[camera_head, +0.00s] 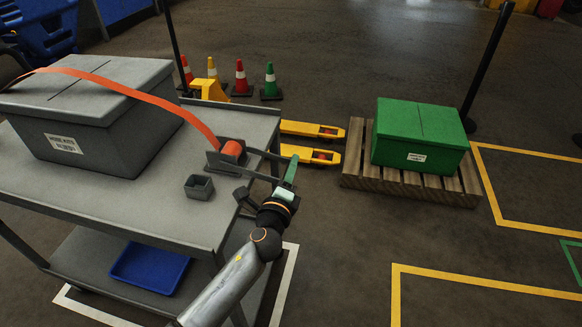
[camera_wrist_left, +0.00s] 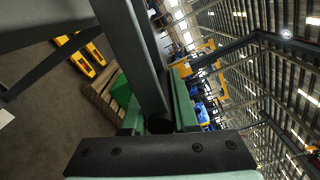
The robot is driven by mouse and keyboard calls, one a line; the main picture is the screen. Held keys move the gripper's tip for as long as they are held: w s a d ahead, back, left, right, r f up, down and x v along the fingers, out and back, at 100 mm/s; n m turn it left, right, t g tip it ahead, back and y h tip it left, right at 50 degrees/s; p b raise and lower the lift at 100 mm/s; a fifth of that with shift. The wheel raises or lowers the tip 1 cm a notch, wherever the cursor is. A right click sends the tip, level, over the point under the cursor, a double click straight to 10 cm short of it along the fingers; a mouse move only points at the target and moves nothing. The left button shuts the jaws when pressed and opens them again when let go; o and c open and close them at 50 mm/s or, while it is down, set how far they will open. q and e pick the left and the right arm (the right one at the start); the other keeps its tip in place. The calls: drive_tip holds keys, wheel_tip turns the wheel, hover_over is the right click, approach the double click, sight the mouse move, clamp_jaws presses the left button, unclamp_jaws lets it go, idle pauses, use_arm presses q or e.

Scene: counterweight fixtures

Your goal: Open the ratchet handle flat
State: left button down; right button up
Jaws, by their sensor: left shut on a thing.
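A grey ratchet (camera_head: 225,158) sits near the right edge of the grey cart's top, with an orange strap (camera_head: 145,91) wound on its spool and running left over a grey box. Its grey handle (camera_head: 264,153) reaches out to the right, past the cart's edge. My left gripper (camera_head: 289,172), with green fingers, is shut on the handle's outer end. In the left wrist view the grey handle bar (camera_wrist_left: 138,55) runs down between the two green fingers (camera_wrist_left: 160,112). The exact contact is partly hidden by the fingers. My right gripper is not in view.
The grey lidded box (camera_head: 95,105) fills much of the cart top (camera_head: 165,215). A small grey open box (camera_head: 199,187) stands near the ratchet. Beyond are yellow pallet forks (camera_head: 312,130), a pallet (camera_head: 455,188) with a green box (camera_head: 418,135), and cones (camera_head: 241,78).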

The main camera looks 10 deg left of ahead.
use_arm(q)
drive_tip(key=shift+r, duration=0.1)
drive_tip(key=c, duration=0.7)
unclamp_jaws()
drive_tip(key=shift+c, duration=0.2)
drive_tip(key=s, duration=1.2)
drive_tip(key=shift+s+a, duration=0.25)
